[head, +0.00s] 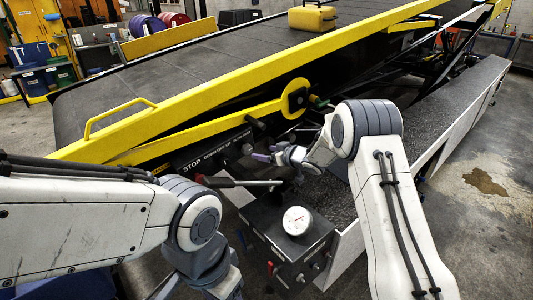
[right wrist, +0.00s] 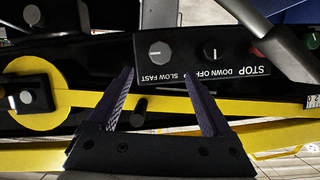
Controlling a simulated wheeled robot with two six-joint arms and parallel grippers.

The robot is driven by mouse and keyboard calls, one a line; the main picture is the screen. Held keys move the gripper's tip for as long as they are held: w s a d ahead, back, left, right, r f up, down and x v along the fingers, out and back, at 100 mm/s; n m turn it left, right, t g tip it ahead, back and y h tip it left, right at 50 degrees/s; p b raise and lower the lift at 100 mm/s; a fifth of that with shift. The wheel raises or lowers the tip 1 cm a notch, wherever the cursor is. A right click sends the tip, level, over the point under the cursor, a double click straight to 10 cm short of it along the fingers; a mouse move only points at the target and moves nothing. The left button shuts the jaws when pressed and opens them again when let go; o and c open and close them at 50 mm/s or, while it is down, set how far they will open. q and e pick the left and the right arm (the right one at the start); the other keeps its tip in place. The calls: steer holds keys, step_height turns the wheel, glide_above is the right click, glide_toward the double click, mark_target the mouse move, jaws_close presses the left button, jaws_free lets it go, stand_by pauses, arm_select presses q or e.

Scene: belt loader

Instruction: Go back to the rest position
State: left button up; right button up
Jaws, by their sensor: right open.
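My right gripper (head: 268,156) is in front of the black control panel on the loader's side, with its fingertips pointing at the panel. In the right wrist view its two dark fingers (right wrist: 165,88) are spread apart with nothing between them. I cannot tell whether a fingertip touches the panel. My left arm comes in from the left, and its wrist hangs low at the bottom of the head view; its fingers are mostly out of view.
The loader's dark belt (head: 190,75) with yellow rails (head: 215,95) slopes up to the right. A yellow case (head: 312,18) sits on it. Floor at right is open.

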steer(key=s+a+r+m+g+h+b, duration=0.1)
steer(key=s+a+r+h+b, duration=0.1)
steer(key=s, duration=0.6)
steer(key=s+a+r+g+h+b, duration=0.2)
steer(key=s+a+h, duration=0.1)
steer(key=s, duration=0.5)
steer(key=s+d+f+g+b, duration=0.1)
steer(key=s+g, duration=0.1)
steer(key=s, duration=0.9)
steer(key=s+d+f+g+h, duration=0.1)
steer(key=s+g, duration=0.2)
steer(key=s, duration=0.9)
steer(key=s+d+f+n+g+b, duration=0.1)
steer(key=s+d+f+g, duration=0.1)
steer(key=s, duration=1)
steer(key=shift+s+g+h+b, duration=0.2)
steer(key=shift+g+h+b, duration=0.1)
steer(key=shift+g+h, duration=0.1)
steer(key=shift+d, duration=0.1)
